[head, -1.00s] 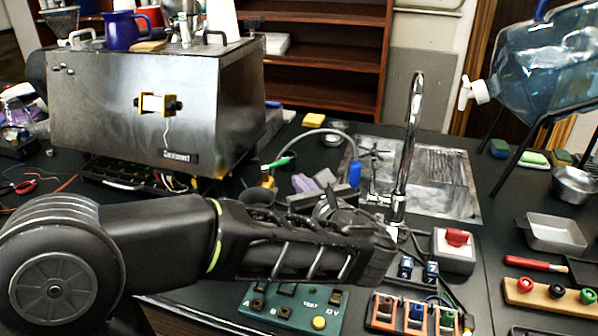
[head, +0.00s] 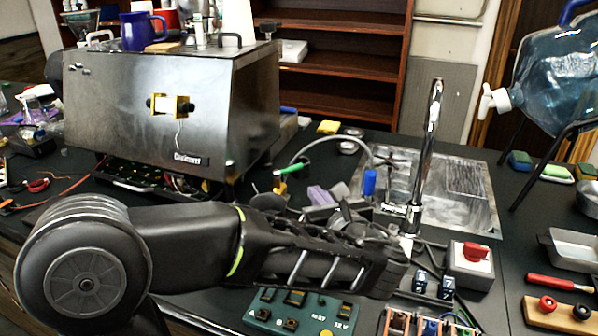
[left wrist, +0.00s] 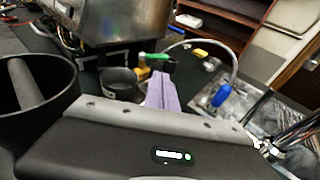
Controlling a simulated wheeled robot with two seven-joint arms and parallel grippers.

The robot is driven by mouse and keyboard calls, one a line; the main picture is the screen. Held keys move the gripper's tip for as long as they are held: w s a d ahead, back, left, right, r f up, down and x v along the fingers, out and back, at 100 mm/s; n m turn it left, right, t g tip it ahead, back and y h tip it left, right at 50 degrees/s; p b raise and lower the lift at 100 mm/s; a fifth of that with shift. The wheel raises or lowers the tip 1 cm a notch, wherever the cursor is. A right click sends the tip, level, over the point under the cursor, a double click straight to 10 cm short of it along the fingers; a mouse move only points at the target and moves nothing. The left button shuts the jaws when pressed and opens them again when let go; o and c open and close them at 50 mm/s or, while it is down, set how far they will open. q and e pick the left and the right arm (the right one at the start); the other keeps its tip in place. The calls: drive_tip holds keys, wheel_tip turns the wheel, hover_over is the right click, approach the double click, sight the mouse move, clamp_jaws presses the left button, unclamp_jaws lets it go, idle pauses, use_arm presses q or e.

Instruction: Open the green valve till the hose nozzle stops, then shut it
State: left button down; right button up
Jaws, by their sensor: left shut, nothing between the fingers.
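The green valve lever (head: 292,168) sits on a brass fitting right of the steel machine. It also shows in the left wrist view (left wrist: 154,56). A grey hose (head: 327,138) arcs right to a blue nozzle (head: 369,182), which points down by the sink; the nozzle also shows in the left wrist view (left wrist: 221,95). I cannot tell whether water flows. My left gripper's pale purple fingers (head: 318,196) are shut and empty, slightly right of and below the lever. They look close to it in the left wrist view (left wrist: 165,93); contact is unclear. My right gripper is out of view.
The steel machine (head: 165,110) stands at the left. The tall chrome tap (head: 427,150) rises over the sink, right of the nozzle. A red-switch box (head: 470,265) and a green button panel (head: 300,315) lie near my forearm. A dark cup (left wrist: 120,82) stands near the valve.

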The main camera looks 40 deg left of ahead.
sight(300, 168)
use_arm(q)
drive_tip(key=shift+w+a+p, duration=0.35)
drive_tip(key=shift+p, duration=0.15)
drive_tip(key=p+x, duration=0.1)
drive_tip(key=x, duration=1.1)
drive_tip(key=shift+s+f, duration=0.1)
drive_tip(key=shift+f, duration=0.05)
drive_tip(key=shift+a+f, duration=0.1)
drive_tip(key=shift+w+a+b, duration=0.25)
drive_tip(key=shift+w+b, duration=0.2)
drive_tip(key=shift+w, duration=0.05)
drive_tip(key=shift+w+a+b, duration=0.2)
drive_tip(key=shift+w+b, duration=0.25)
drive_tip(key=shift+w, duration=0.2)
